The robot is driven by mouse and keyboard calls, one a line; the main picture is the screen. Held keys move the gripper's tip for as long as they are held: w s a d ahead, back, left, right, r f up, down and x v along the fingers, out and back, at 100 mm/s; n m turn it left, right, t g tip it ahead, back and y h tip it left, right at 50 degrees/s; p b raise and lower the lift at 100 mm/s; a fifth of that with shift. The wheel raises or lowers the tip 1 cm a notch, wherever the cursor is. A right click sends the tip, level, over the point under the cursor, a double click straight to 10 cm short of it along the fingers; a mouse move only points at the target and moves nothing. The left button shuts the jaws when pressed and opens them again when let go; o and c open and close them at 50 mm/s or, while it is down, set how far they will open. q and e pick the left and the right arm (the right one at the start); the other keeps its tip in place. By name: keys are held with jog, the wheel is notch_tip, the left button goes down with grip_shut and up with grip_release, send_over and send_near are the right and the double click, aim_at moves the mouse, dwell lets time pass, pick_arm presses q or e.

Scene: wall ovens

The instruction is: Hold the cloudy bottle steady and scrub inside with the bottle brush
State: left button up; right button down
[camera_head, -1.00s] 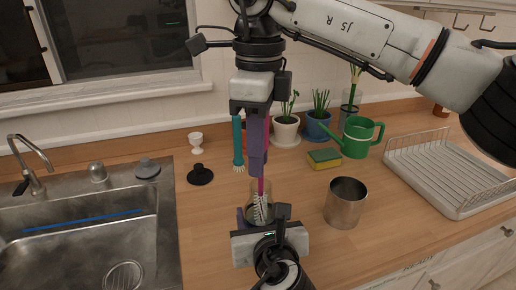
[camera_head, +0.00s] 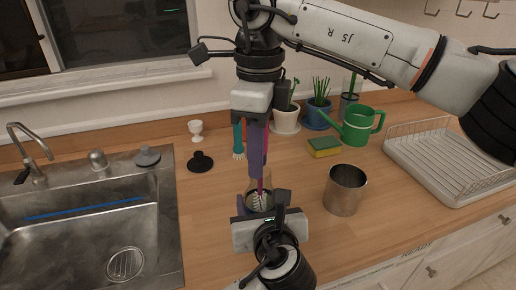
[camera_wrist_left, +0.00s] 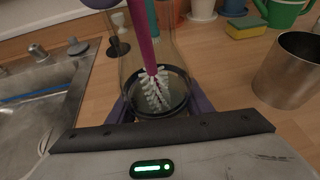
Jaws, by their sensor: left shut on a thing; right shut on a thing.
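The clear, slightly cloudy bottle (camera_head: 268,186) stands upright over the counter; in the left wrist view its see-through wall (camera_wrist_left: 122,75) rises around the brush. My left gripper (camera_head: 260,207) is shut around it low down, purple fingers on both sides (camera_wrist_left: 160,108). The bottle brush has a magenta handle (camera_wrist_left: 143,35) and white bristles (camera_wrist_left: 155,90), which are inside the bottle; the bristles also show in the head view (camera_head: 259,201). My right gripper (camera_head: 257,170) points down above the bottle, shut on the brush handle. Its fingers hide part of the handle.
A steel cup (camera_head: 345,190) stands right of the bottle. A sponge (camera_head: 324,147), green watering can (camera_head: 360,126) and plant pots (camera_head: 286,118) are behind. A dish rack (camera_head: 450,165) is at right, the sink (camera_head: 90,235) at left.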

jog(key=shift+s+f, duration=0.25)
jog(key=shift+f, duration=0.95)
jog(key=shift+w+a+r, duration=0.1)
jog(key=shift+a+r, duration=0.05)
jog(key=shift+r, duration=1.1)
jog(key=shift+w+r, duration=0.1)
jog(key=shift+r, duration=1.45)
jog(key=shift+f, duration=0.1)
